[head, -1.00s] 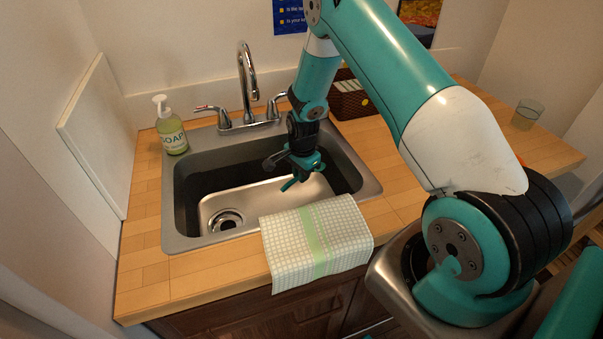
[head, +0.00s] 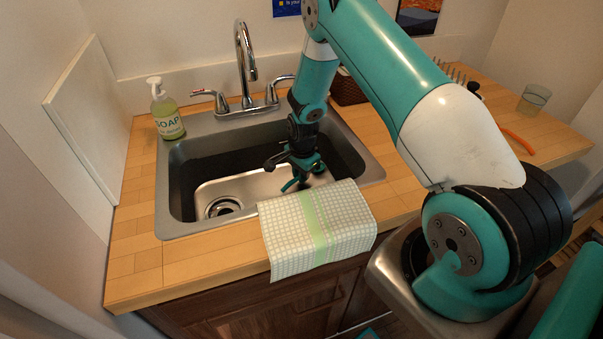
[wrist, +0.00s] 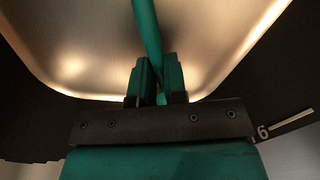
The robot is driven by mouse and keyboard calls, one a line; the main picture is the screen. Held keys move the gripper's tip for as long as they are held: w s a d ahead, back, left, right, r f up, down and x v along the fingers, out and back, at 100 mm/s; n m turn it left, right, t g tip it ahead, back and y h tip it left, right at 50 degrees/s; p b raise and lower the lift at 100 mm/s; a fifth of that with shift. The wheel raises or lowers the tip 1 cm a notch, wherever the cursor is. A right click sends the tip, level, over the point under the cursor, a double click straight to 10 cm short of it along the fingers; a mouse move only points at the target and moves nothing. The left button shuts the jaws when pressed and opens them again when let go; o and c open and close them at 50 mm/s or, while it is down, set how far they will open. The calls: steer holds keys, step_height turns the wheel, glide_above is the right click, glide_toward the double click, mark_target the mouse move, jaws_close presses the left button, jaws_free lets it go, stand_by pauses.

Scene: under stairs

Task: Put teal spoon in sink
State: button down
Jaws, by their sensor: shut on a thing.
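My gripper (head: 304,178) points down inside the steel sink (head: 172,207), over the right part of its basin. In the wrist view my gripper (wrist: 158,80) is shut on the teal spoon (wrist: 147,28), whose shaft runs up out of the frame between the fingers. In the head view a short piece of the teal spoon (head: 290,184) shows at the left of the fingers. The spoon's far end is out of the wrist view. Whether the spoon touches the basin floor I cannot tell.
A chrome faucet (head: 242,70) stands behind the basin and a soap bottle (head: 166,112) at its left corner. A checked towel (head: 290,240) hangs over the front edge. A glass (head: 533,100) and an orange item (head: 518,141) are on the right counter.

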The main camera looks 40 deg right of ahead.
steer(key=shift+f+b, duration=0.35)
steer(key=shift+f, duration=0.1)
steer(key=c, duration=1.1)
jaws_free()
steer(key=shift+r, duration=0.1)
step_height(320, 180, up, 16)
steer(key=b, duration=0.2)
steer(key=s+a+r+n+y, duration=0.2)
steer(key=s+a+r+n, duration=0.65)
steer(key=a+r, duration=0.35)
steer(key=s+a+r+n, duration=0.2)
steer(key=s+a+n, duration=0.1)
steer(key=s+n, duration=0.2)
steer(key=s+a+r+n+y, duration=0.1)
steer(key=s+a+n, duration=0.3)
steer(key=s, duration=0.4)
steer(key=s+a+r+n+y, duration=0.1)
steer(key=s+a+r+n, duration=0.2)
steer(key=s+n, duration=0.3)
steer(key=shift+s+a+g, duration=0.25)
steer(key=shift+a+g, duration=0.05)
steer(key=shift+a, duration=0.25)
